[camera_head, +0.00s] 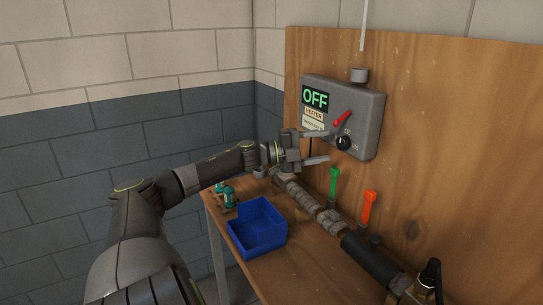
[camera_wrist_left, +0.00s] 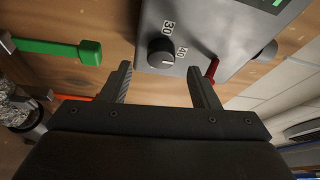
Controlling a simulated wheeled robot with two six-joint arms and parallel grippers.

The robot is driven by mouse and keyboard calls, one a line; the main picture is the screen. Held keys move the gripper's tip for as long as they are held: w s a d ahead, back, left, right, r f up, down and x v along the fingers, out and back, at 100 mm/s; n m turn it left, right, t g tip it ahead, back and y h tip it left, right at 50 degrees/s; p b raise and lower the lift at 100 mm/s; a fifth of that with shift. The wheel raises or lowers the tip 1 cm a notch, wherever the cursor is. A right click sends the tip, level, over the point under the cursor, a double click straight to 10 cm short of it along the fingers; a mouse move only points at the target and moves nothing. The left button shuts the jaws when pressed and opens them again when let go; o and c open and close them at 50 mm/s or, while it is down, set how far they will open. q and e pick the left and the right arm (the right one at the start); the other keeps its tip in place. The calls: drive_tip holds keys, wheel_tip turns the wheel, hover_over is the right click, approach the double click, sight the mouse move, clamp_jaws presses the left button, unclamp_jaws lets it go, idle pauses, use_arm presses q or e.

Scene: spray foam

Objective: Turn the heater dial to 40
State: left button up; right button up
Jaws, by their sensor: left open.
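The heater box (camera_head: 362,105) is a grey unit on the plywood board, with a screen (camera_head: 315,99) reading OFF in green. Its black dial (camera_head: 344,143) sits low on the front, below a red lever (camera_head: 342,119). In the left wrist view the dial (camera_wrist_left: 161,53) has a white mark, with 30 and 40 printed beside it. My left gripper (camera_head: 329,147) is open beside the dial, its fingers apart. In the wrist view the dial lies ahead of the open fingers (camera_wrist_left: 162,82), nearer the left finger, with nothing held.
A green-handled valve (camera_head: 333,184) and an orange-handled valve (camera_head: 369,207) stand on the pipe below the box. A blue bin (camera_head: 241,240) and small teal-topped items (camera_head: 228,195) are on the wooden bench. Block walls stand behind and left.

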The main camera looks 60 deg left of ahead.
use_arm(q)
drive_tip(key=p+v, duration=0.5)
drive_tip(key=v, duration=0.8)
drive_tip(key=shift+s+a, duration=0.2)
drive_tip(key=shift+s, duration=0.05)
idle(0.4)
